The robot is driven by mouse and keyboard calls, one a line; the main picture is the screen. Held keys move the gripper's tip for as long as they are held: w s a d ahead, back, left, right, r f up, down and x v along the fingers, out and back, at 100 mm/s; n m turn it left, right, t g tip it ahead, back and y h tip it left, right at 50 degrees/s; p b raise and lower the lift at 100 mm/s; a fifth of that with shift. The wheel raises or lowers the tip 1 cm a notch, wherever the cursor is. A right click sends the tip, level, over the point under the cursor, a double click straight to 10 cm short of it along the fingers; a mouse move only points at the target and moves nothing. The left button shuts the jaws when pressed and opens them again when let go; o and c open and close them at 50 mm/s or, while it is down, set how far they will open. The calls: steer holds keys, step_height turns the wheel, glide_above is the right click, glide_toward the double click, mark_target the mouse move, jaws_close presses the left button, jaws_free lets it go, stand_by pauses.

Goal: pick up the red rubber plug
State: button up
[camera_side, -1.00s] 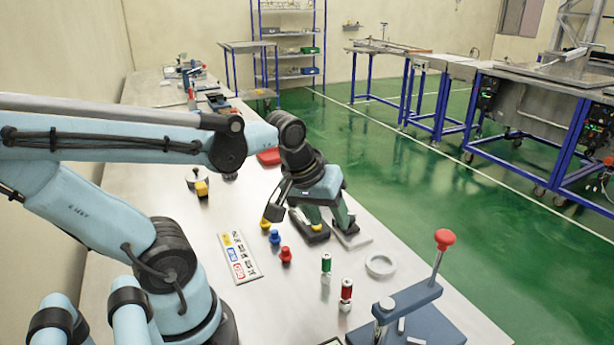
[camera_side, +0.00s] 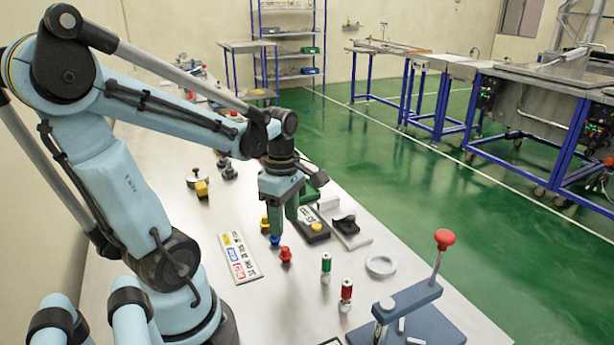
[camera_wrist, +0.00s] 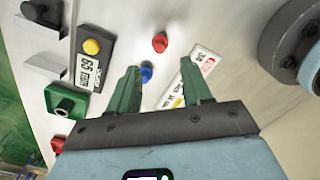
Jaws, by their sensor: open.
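The red rubber plug (camera_side: 285,255) stands on the metal table in the side view, in front of a blue plug (camera_side: 275,240) and a yellow plug (camera_side: 264,222). In the wrist view the red plug (camera_wrist: 160,42) lies beyond my fingertips, and the blue plug (camera_wrist: 147,72) shows between the fingers. My gripper (camera_side: 284,227) points down with its green fingers apart and nothing held. It is over the row of plugs, nearest the blue one, and apart from the red one. The fingers also show in the wrist view (camera_wrist: 159,66). They partly hide the yellow and blue plugs.
A white label card (camera_side: 239,258) lies left of the plugs. A black device with a yellow button (camera_side: 316,227) and a black clamp (camera_side: 346,225) lie to the right. Green (camera_side: 326,264) and red (camera_side: 346,291) cylinders, a ring (camera_side: 381,265) and a lever press (camera_side: 410,305) are nearer.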

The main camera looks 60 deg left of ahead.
mark_target(285, 248)
steer(key=shift+f, duration=4.45)
steer(key=c, duration=0.9)
steer(key=shift+r, duration=0.1)
